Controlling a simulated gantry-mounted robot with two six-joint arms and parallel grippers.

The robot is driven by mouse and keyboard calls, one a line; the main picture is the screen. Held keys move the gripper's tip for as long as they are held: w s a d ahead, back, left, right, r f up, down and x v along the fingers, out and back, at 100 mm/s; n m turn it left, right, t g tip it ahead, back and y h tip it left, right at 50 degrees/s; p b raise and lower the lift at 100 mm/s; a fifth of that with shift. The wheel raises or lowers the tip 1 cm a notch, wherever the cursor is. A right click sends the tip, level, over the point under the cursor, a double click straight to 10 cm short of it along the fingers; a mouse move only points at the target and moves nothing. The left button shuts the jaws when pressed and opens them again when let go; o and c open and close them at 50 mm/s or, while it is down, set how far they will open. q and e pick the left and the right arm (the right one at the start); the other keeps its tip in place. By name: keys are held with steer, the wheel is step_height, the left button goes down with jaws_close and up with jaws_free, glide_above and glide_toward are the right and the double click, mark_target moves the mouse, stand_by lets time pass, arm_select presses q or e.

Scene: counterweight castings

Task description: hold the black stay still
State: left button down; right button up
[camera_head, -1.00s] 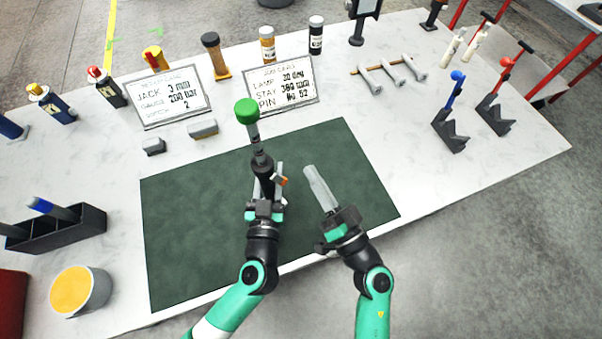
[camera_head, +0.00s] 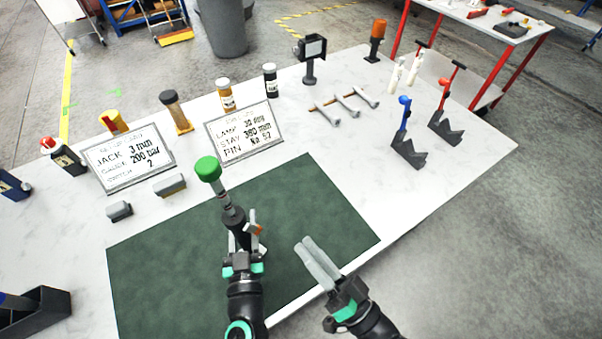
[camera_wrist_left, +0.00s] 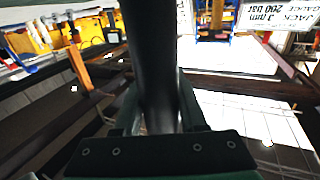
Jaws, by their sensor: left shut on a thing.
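The black stay (camera_head: 236,219) is a dark rod with a grey upper section and a green knob (camera_head: 208,169) on top. It stands tilted over the green mat (camera_head: 310,205) in the head view. My left gripper (camera_head: 246,232) is shut around its lower part. In the left wrist view the black stay (camera_wrist_left: 152,60) runs down between the fingers as a thick dark cylinder. Its lower end is hidden by the gripper. My right gripper (camera_head: 303,243) is over the mat's right front edge, apart from the stay, with its grey fingers together and nothing visible between them.
Two printed cards (camera_head: 128,158) (camera_head: 244,132) stand behind the mat, near small grey blocks (camera_head: 169,185). Black notched holders (camera_head: 408,152) with blue and red-topped levers stand at the right. Capped bottles line the back. The mat's right part is clear.

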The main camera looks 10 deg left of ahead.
mark_target(254, 230)
steer(key=o, duration=0.5)
steer(key=shift+n, duration=0.3)
steer(key=shift+c, duration=0.2)
steer(key=shift+o, duration=1.3)
steer(key=shift+s+a+n, duration=0.1)
steer(key=shift+s+n, duration=0.05)
steer(key=shift+n, duration=0.75)
steer(key=shift+o, duration=1.2)
steer(key=n, duration=0.1)
steer(key=n+g, duration=0.1)
steer(key=shift+s+a+f+n, duration=0.1)
steer(key=shift+s+a+n, duration=0.15)
steer(key=shift+n, duration=0.05)
steer(key=shift+o, duration=0.6)
steer(key=s+n+g, duration=0.1)
steer(key=n, duration=0.3)
steer(key=s+a+n+g+y, duration=0.1)
steer(key=n, duration=0.7)
steer(key=shift+s+a+g, duration=0.3)
steer(key=shift+s+g, duration=0.1)
steer(key=d+r+n+g+h, duration=0.1)
steer(key=d+n, duration=0.3)
steer(key=n, duration=1.2)
steer(key=x, duration=1.2)
steer(key=shift+s+f, duration=0.1)
steer(key=shift+s, duration=0.15)
